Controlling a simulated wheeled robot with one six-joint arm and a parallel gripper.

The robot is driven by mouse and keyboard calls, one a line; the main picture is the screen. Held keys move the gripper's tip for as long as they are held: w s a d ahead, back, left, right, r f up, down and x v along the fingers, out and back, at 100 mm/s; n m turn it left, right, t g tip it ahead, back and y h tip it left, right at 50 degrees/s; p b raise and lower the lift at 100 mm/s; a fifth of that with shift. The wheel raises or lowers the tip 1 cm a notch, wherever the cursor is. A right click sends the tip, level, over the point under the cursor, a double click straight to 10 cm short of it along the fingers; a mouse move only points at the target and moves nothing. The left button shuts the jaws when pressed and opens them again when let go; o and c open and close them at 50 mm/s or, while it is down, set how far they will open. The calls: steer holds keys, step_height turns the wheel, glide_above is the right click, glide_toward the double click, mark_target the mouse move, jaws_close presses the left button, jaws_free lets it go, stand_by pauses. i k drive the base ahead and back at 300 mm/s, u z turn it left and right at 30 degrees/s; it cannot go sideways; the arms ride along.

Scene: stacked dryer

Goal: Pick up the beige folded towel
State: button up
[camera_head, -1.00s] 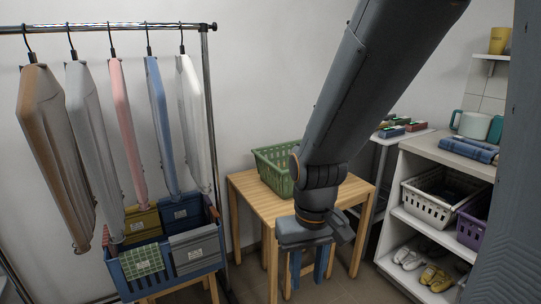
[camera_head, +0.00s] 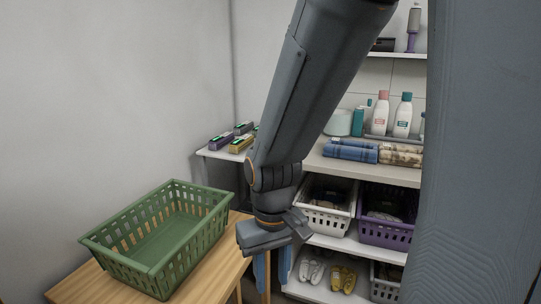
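A beige folded towel with a brown pattern (camera_head: 401,155) lies on the top of the white shelf unit at the right. Its right end is cut off by a large grey part in the foreground. A blue plaid folded towel (camera_head: 350,151) lies directly to its left. My gripper (camera_head: 270,276) points down, left of the shelf unit and lower in the picture than the towels. Its blue fingers look apart, with nothing seen between them. It is well away from the beige towel.
A green basket (camera_head: 160,187), looking empty, stands on a wooden table (camera_head: 88,288) at the left. Bottles (camera_head: 403,117) stand on a tray behind the towels. White (camera_head: 325,217) and purple (camera_head: 386,232) baskets and shoes (camera_head: 343,278) fill the lower shelves. Small boxes (camera_head: 241,144) sit on a side table.

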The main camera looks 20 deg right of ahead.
mark_target(388, 154)
steer(key=z, duration=0.95)
steer(key=i, duration=0.9)
steer(key=z, duration=0.85)
